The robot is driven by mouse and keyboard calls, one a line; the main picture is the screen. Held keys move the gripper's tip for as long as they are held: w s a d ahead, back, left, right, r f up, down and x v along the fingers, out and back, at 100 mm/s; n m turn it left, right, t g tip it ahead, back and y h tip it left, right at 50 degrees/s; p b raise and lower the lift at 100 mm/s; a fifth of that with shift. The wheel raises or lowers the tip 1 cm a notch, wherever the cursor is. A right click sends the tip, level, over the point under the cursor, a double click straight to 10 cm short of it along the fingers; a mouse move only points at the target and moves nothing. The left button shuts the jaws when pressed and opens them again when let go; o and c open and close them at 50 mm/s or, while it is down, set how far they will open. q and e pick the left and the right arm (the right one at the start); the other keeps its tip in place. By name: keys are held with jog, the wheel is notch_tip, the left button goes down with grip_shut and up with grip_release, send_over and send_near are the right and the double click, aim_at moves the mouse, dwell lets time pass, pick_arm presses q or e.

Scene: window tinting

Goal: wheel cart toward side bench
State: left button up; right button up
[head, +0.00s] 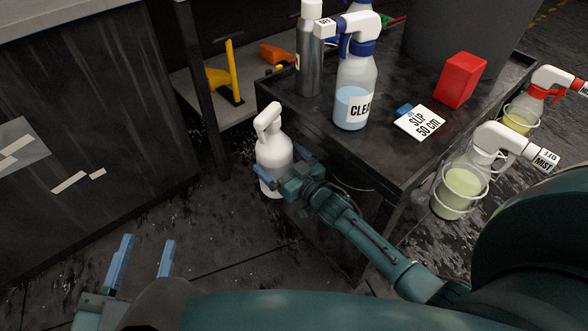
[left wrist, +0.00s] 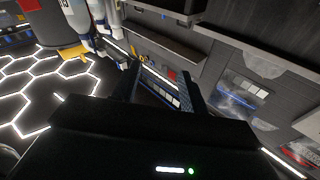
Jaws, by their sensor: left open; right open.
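The black cart (head: 300,105) stands right of centre in the head view, with bottles on its top and others in rings along its right side. My right gripper (head: 285,163) is open at the cart's near left side, in front of a white spray bottle (head: 272,145). Whether it touches the cart or that bottle I cannot tell. My left gripper (head: 143,258) is open and empty at the lower left, apart from the cart; its fingers also show in the left wrist view (left wrist: 160,88). A dark bench (head: 90,110) with a grey top fills the left; whether it is the side bench is unclear.
On the cart are a clear spray bottle (head: 354,85), a metal canister (head: 309,55), a red block (head: 461,80) and a white "SLIP" card (head: 419,122). A grey shelf (head: 205,90) with a yellow tool stands behind. Dark floor (head: 215,225) is clear between bench and cart.

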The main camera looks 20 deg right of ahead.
jog(key=p+v, duration=0.2)
jog(key=v, duration=0.3)
jog(key=shift+s+d+r, duration=0.1)
jog(key=shift+s+r, duration=0.05)
pick_arm(q)
jog(key=shift+w+a+f+n+g+y+p, duration=0.1)
jog(key=shift+a+n+g+y+p, duration=0.2)
jog(key=shift+a+g+y+p, duration=0.4)
pick_arm(e)
jog(key=v, duration=0.7)
jog(key=shift+s, duration=0.25)
